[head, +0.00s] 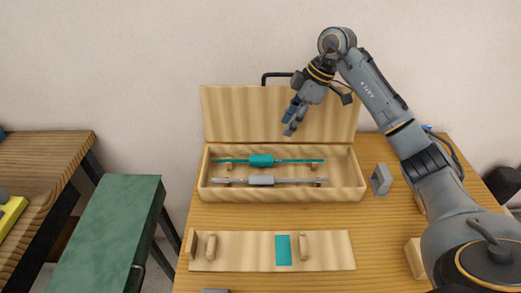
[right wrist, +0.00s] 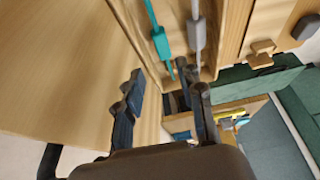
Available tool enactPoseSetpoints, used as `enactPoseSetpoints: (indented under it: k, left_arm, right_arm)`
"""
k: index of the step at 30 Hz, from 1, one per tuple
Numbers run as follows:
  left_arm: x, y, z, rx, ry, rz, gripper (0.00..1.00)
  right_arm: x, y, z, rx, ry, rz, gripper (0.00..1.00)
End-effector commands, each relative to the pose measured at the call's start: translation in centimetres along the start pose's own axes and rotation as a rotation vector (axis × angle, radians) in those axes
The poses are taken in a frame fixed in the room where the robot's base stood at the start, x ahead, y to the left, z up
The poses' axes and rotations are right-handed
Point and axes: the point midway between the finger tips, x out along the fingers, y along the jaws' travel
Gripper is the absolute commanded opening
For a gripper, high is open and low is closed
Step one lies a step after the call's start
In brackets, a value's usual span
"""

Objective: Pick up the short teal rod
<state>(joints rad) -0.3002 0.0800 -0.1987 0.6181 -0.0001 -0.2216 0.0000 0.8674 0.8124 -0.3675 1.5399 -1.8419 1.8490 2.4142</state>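The teal rod (head: 261,160), with a thick teal middle, lies across the open wooden box (head: 357,183), behind a grey rod (head: 262,180) of similar length. In the right wrist view the teal rod (right wrist: 160,42) and the grey rod (right wrist: 196,33) lie side by side ahead of the fingers. My right gripper (head: 291,122) is in front of the raised lid, above and to the right of the teal rod's middle. Its fingers (right wrist: 166,98) are apart with nothing between them. My left gripper is not in view.
The box's lid (head: 228,115) stands upright behind it. A wooden board (head: 330,252) with upright supports and a teal patch (head: 283,249) lies in front. A grey block (head: 381,180) stands right of the box. A green-topped bench (head: 110,225) is at left.

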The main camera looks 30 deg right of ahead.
Motion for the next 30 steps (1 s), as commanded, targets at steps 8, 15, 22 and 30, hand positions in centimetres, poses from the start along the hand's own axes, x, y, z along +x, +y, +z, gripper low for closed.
enactPoseSetpoints:
  k: [8,15,22,30]
  left_arm:
    - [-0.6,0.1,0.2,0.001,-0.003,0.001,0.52]
    - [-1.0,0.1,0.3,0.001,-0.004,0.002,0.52]
    - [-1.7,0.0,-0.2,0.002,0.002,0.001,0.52]
    - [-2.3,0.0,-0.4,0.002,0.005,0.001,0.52]
  right_arm:
    - [4.7,-0.1,-0.1,0.001,0.0,-0.006,0.38]
    - [8.0,0.0,0.0,0.001,0.001,-0.002,0.38]
    - [10.0,0.0,0.2,0.002,0.0,-0.006,0.38]
    - [13.4,0.2,0.4,0.001,-0.001,-0.002,0.38]
